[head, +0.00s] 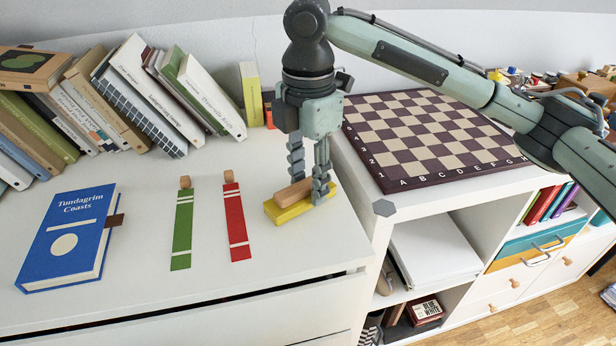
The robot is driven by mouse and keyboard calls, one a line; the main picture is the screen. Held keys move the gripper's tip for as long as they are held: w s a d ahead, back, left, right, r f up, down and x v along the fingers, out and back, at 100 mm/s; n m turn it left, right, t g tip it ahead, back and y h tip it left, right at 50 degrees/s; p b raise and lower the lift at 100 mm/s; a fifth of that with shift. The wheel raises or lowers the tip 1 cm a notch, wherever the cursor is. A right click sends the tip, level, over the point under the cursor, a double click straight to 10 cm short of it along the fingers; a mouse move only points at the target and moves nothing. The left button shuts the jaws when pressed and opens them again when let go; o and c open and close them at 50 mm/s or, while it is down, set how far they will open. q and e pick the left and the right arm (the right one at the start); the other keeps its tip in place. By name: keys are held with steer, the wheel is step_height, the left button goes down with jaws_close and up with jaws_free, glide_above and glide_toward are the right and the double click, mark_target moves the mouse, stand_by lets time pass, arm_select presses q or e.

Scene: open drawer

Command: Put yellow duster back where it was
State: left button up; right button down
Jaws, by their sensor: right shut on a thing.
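The yellow duster (290,213) has a yellow base and a wooden grip on top. It is on or just above the white cabinet top (215,290), near its right edge; I cannot tell if it touches. My right gripper (309,188) points down over the duster and is shut on it, with one finger on the near right side and the other behind the wooden grip, its tip partly hidden. My left gripper is not in view.
A green strip (182,230) and a red strip (236,225) lie left of the duster, with a blue book (70,240) farther left. Leaning books (150,95) stand behind. A chessboard (430,135) lies on the right-hand unit. The front cabinet top is clear.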

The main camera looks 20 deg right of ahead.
mark_target(307, 182)
steer(key=c, duration=1.5)
jaws_free()
steer(key=shift+f, duration=0.1)
steer(key=o, duration=0.5)
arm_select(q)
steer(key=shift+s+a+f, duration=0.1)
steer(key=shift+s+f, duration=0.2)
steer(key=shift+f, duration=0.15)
arm_select(e)
step_height(307, 182, up, 4)
steer(key=shift+r, duration=0.15)
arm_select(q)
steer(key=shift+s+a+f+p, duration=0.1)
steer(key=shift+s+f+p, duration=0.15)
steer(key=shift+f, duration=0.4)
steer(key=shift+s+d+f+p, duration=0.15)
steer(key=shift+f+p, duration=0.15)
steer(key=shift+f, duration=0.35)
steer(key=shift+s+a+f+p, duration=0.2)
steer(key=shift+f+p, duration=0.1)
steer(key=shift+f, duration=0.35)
arm_select(e)
steer(key=shift+r, duration=4)
